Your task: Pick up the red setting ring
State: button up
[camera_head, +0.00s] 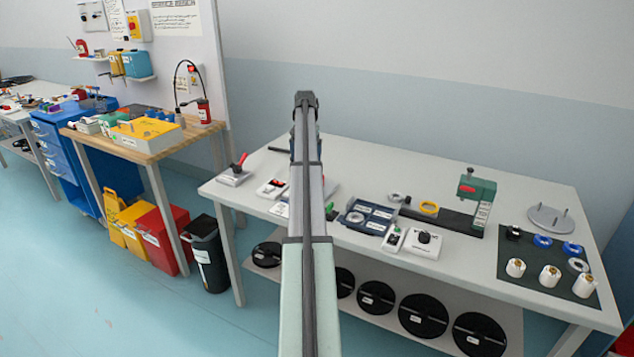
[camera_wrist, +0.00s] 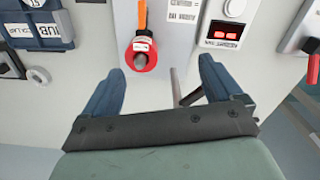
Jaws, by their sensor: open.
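In the wrist view, the red setting ring (camera_wrist: 130,57) lies on a pale grey plate. The ring appears just beyond the fingertips, nearer the left finger, and nothing is held. In the head view my arm hides the ring and the gripper.
A box with a red display (camera_wrist: 226,33) stands right of the ring in the wrist view, and a red-lever switch (camera_wrist: 313,47) farther right. A blue tray (camera_wrist: 40,47) is at left. A dark rod (camera_wrist: 188,98) shows between the fingers. Spools stand on the bench's dark mat (camera_head: 519,263).

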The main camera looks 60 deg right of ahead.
jog(key=s+d+r, duration=0.2)
jog(key=s+d, duration=0.1)
jog(key=d, duration=0.1)
jog(key=shift+m, duration=0.3)
jog(key=f, duration=0.9)
jog(key=a+f, duration=0.1)
jog(key=f, duration=0.3)
jog(key=shift+f, duration=0.15)
jog(key=shift+c, duration=0.2)
